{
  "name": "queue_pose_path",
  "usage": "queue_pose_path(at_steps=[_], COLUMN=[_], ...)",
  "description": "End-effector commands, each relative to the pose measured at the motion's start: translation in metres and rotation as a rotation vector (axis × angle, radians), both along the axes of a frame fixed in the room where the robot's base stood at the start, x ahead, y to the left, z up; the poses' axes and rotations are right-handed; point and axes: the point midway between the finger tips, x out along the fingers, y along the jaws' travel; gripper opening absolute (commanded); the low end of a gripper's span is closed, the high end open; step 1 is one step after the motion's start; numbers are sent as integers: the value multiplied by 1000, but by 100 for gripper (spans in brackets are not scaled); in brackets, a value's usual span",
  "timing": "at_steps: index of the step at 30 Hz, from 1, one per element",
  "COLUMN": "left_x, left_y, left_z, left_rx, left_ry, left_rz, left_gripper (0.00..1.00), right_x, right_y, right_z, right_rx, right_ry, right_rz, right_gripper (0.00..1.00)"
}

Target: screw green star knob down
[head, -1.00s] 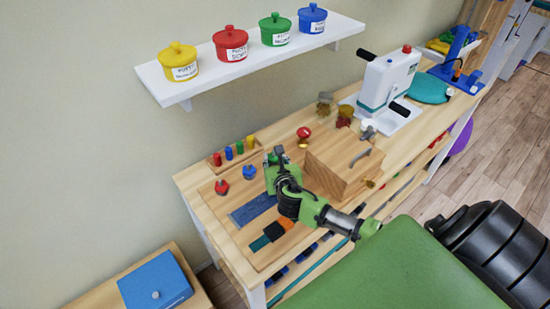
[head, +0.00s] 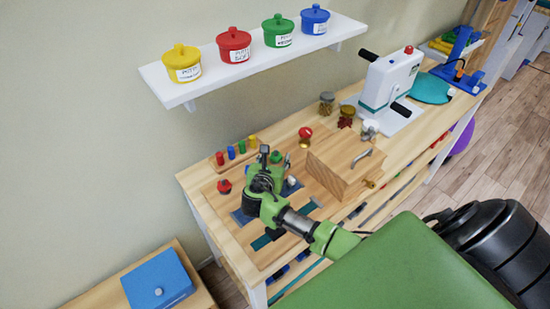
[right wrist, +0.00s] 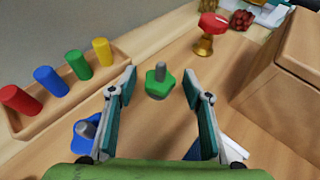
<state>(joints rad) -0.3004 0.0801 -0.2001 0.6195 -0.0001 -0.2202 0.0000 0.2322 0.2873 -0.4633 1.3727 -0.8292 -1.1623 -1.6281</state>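The green star knob (right wrist: 157,86) sits on an upright grey threaded stud on the wooden board; the stud's end sticks out above it. In the head view the knob (head: 276,157) shows small beyond my gripper. My right gripper (right wrist: 159,76) is open, its two fingers on either side of the knob, with visible gaps; nothing is held. In the head view the right gripper (head: 275,158) is over the board's back part. The blue knob (right wrist: 86,133) is partly behind the left finger. The red star knob (head: 224,187) stands left of my gripper. My left gripper is not in view.
A peg rack (right wrist: 65,105) with red, blue, green and yellow pegs stands to the left. A wooden box (head: 345,165) stands close on the right. A red-topped brass piece (right wrist: 208,34) stands behind. A shelf (head: 250,62) with lidded pots hangs above.

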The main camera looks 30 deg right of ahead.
Motion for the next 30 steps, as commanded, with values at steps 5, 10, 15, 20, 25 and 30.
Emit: queue_pose_path(at_steps=[5,10,15,20,25,30], left_x=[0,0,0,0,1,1], left_y=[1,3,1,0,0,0], left_z=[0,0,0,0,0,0], left_rx=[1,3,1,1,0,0], left_ry=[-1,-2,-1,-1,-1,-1], left_rz=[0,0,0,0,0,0], left_gripper=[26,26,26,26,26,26], right_x=[0,-5,-23,-45,-65,-76], right_y=[0,6,23,48,68,78], right_z=[0,2,12,26,38,44], right_rx=[0,1,3,5,3,1], right_ry=[1,1,0,-1,0,0], right_rz=[1,2,2,4,2,1], right_gripper=[45,45,45,45,45,45])
